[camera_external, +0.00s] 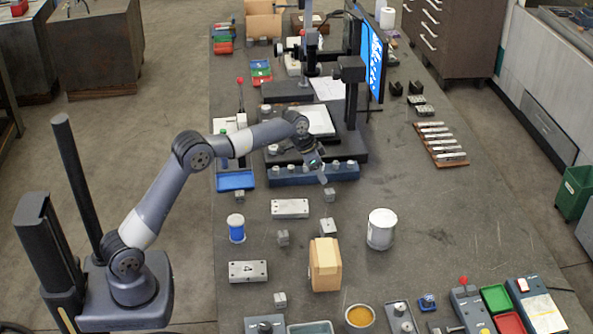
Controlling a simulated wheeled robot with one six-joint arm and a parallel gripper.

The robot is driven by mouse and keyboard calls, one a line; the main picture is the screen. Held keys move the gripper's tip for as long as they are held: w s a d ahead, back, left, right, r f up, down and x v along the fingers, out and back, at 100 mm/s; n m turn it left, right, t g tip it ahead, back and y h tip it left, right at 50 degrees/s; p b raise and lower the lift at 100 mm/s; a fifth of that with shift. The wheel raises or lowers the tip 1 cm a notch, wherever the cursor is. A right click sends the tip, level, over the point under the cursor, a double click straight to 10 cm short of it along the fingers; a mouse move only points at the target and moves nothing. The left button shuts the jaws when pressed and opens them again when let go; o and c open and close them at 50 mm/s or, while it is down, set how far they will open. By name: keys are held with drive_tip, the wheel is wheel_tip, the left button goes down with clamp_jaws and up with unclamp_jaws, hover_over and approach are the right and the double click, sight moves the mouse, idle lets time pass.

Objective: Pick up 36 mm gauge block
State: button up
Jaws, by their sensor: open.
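Several small grey metal blocks stand on the dark table: one near my gripper (328,195), one by the wooden box (328,228), one in the middle left (283,238) and one at the front (279,300). I cannot read any size marks, so I cannot tell which is the 36 mm gauge block. Longer metal bars (446,146) lie in a row on a brown board at the right. My gripper (319,173) is open, above the table, just behind the nearest small block. Its fingertips are small and partly unclear here.
A blue rack (290,178) with round pieces and a monitor stand lie close behind my gripper. Drilled metal plates (290,208) (248,271), a blue spool (236,232), a wooden box (325,268) and a white can (381,230) stand in front. The table's right middle is clear.

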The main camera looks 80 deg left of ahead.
sight(329, 191)
drive_tip(key=p+x, duration=0.1)
drive_tip(key=x, duration=0.3)
drive_tip(key=p+x, duration=0.1)
drive_tip(key=x, duration=0.4)
drive_tip(key=shift+s+f, duration=0.1)
drive_tip(key=shift+f, duration=0.25)
drive_tip(key=shift+c, duration=0.3)
clamp_jaws()
